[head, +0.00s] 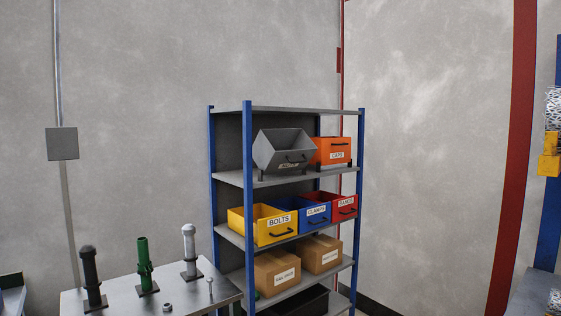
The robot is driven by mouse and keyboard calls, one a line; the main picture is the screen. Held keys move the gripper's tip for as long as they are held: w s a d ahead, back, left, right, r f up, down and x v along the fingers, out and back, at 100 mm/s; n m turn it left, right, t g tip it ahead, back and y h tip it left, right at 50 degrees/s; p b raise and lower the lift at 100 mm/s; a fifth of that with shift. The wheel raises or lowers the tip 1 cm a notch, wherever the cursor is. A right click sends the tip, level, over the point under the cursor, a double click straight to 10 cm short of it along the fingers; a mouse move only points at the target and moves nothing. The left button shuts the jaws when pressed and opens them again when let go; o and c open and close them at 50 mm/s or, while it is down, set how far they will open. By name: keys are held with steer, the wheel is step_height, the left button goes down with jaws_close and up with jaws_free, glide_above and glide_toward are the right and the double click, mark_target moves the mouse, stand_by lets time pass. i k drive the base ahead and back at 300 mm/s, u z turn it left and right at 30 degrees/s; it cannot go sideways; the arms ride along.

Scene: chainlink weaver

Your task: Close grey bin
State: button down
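The grey bin (284,152) is on the upper shelf of a blue-posted rack, at the left. It is tilted forward, with its open top and part of its inside showing. Its front has a dark handle and a label too small to read surely. My gripper is not in view, so its place relative to the bin cannot be seen.
An orange bin (333,151) labelled CAPS sits right of the grey one. Yellow (276,226), blue (315,213) and red (343,206) bins fill the shelf below, with cardboard boxes (277,273) under them. A metal table (205,285) with upright posts stands front left.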

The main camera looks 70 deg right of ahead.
mark_target(286, 154)
steer(key=u, duration=0.25)
steer(key=k, duration=1.65)
steer(key=z, duration=0.65)
steer(key=i, duration=1)
steer(key=z, duration=0.05)
